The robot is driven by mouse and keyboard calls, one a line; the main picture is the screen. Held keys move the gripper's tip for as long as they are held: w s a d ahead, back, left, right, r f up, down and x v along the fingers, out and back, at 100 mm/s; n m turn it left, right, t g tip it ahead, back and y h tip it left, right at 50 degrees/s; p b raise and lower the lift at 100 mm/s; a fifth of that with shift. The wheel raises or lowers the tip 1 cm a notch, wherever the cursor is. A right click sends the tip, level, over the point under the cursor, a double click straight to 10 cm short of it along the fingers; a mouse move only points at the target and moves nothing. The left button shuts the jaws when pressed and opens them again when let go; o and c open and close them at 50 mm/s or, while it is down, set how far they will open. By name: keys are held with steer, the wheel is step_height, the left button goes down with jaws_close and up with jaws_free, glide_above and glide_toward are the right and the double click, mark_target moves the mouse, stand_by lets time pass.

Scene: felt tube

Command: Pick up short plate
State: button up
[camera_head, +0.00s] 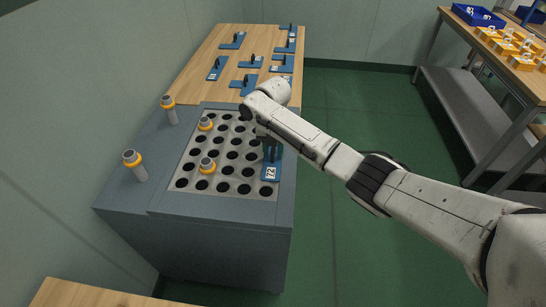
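Several blue plates with black upright handles lie on the wooden tabletop (204,54) at the back. They include one at the left (212,75), one at the back (228,45) and one in the middle (246,66). Another blue plate (270,175) with a white number label lies at the right edge of the grey holed rack. My gripper (268,139) is right over this plate, at its dark handle. The fingers are small and dark here, so I cannot tell whether they are shut on the handle. Part of the plate is hidden behind the gripper.
The holed panel (187,170) sits in a grey cabinet (200,207). Grey tubes with orange collars stand on it, such as one at the left (139,172). A workbench (488,67) with yellow and blue bins is at the right. The green floor between is clear.

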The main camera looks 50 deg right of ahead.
jaws_close()
steer(key=shift+r, duration=0.2)
stand_by(0.3)
